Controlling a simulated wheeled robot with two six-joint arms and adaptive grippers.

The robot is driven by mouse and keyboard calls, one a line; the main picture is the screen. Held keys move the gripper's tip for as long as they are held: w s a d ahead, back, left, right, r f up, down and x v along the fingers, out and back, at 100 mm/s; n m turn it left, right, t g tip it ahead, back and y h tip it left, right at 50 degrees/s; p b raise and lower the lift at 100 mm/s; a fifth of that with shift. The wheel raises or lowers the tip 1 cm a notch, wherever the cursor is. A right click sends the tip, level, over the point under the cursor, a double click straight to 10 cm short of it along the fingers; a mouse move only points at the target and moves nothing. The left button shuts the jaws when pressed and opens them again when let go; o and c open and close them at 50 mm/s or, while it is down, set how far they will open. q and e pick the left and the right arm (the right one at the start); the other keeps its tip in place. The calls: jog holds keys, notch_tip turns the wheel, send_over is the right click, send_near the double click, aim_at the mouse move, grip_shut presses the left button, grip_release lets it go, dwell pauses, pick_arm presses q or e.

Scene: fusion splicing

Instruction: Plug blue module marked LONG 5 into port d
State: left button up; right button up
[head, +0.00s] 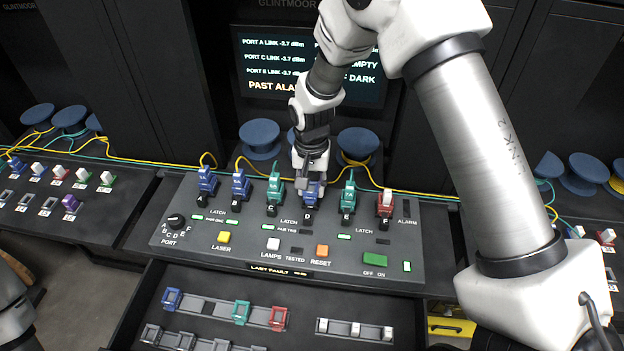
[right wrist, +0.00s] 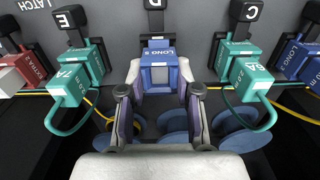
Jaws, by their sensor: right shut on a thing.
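The blue module marked LONG 5 (right wrist: 158,72) is held between the fingers of my right gripper (right wrist: 160,100). In the head view the module (head: 313,192) is at port D, mostly hidden by my right gripper (head: 311,177). In the right wrist view it lines up with the black latch lever marked D (right wrist: 154,16) and stands right against it. I cannot tell how deep it sits in the port. My left gripper is out of view.
A green module (head: 274,188) in port C and a green module (head: 348,196) in port E flank port D closely, with cable loops. A red module (head: 385,203) is in port F. An open drawer (head: 208,335) with module frames lies in front. The display (head: 270,68) is partly hidden.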

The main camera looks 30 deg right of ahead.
jog(key=shift+d+f, duration=0.25)
jog(key=shift+f, duration=0.1)
jog(key=shift+a+r, duration=0.1)
jog(key=shift+a, duration=0.1)
jog(key=shift+d, duration=0.15)
dwell(0.5)
jog(key=shift+p, duration=0.5)
dwell(0.3)
